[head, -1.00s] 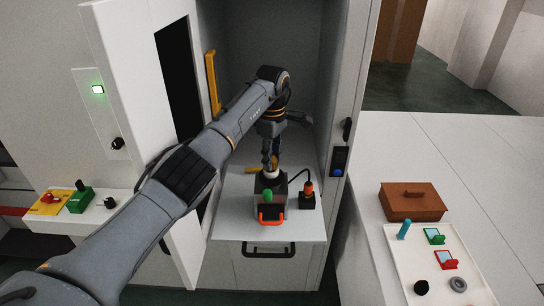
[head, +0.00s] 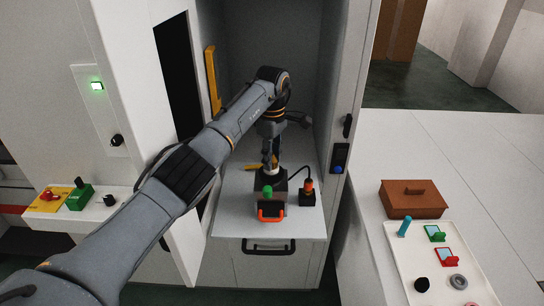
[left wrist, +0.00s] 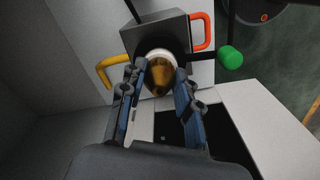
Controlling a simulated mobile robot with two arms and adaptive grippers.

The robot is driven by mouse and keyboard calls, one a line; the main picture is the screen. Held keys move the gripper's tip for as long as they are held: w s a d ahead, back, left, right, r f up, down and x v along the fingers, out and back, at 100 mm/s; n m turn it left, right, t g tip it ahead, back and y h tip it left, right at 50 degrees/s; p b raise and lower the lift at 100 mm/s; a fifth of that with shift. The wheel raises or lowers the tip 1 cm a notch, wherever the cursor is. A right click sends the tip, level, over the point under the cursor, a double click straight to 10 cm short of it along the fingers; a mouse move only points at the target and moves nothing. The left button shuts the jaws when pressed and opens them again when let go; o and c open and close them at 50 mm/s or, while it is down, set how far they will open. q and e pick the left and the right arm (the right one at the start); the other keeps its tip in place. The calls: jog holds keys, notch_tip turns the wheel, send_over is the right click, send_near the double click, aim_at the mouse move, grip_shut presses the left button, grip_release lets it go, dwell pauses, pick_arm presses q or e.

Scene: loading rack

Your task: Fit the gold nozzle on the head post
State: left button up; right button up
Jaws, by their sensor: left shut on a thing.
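The gold nozzle (left wrist: 161,78) shows in the left wrist view between the two fingers of my left gripper (left wrist: 162,72), which is shut on it. Behind it is a white collar (left wrist: 155,55) on the dark head block (left wrist: 150,33). The nozzle overlaps the collar in this view; I cannot tell whether it touches or is seated. The post itself is hidden. In the head view my left gripper (head: 269,163) points down over the dark block (head: 277,197), and the nozzle is hidden there. My right gripper is not in view.
The block has a green knob (left wrist: 230,57) and an orange-red handle (head: 269,216). A small black box with an orange plug (head: 308,190) stands to its right on the white shelf (head: 235,215). Cabinet walls enclose the sides. A tray (head: 400,265) and brown box (head: 409,201) lie right.

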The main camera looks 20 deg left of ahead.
pick_arm(q)
jog(key=o, duration=1.2)
jog(key=shift+o, duration=0.2)
notch_tip(320, 180, up, 12)
